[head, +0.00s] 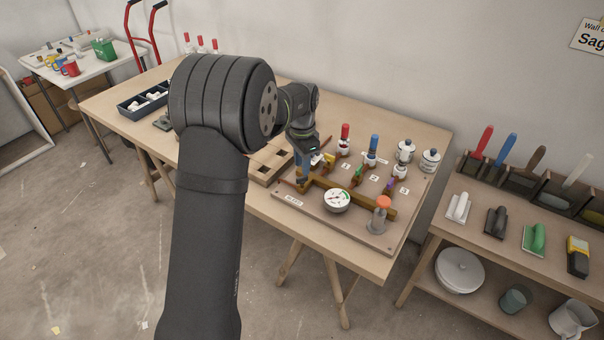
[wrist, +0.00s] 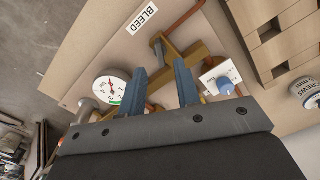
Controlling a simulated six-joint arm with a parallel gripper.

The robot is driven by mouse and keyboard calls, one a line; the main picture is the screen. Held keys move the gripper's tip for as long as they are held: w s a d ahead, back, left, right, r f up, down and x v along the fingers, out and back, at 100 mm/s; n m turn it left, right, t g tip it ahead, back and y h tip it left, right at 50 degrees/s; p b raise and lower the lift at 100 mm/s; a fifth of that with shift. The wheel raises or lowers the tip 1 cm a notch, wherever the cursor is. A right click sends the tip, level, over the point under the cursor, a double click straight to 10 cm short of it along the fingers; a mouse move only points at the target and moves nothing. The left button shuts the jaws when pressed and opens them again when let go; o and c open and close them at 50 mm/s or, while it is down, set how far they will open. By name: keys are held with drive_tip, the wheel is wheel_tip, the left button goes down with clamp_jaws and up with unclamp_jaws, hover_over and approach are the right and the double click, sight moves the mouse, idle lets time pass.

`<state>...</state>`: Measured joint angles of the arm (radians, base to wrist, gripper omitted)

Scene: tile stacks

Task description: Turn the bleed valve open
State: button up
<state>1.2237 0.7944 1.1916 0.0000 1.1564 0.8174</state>
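The bleed valve (wrist: 158,46) shows in the wrist view as a small stem on the brass pipe, beside the "BLEED" label (wrist: 145,16). My gripper (wrist: 160,68) is open, its two blue-grey fingers apart on either side of the pipe below the valve in the picture. Nothing is visibly held. In the head view my gripper (head: 303,184) is low over the left end of the brass manifold, near the label (head: 293,201), and hides the valve there. Whether the fingers touch anything cannot be told.
A round pressure gauge (head: 337,199) stands close by; it also shows in the wrist view (wrist: 112,88). A blue knob (wrist: 226,86) on a white plate is right of my fingers. An orange-topped device (head: 382,204) and several coloured valves stand on the board (head: 340,225).

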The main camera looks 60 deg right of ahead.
sight(302, 177)
drive_tip(key=shift+f, duration=2.35)
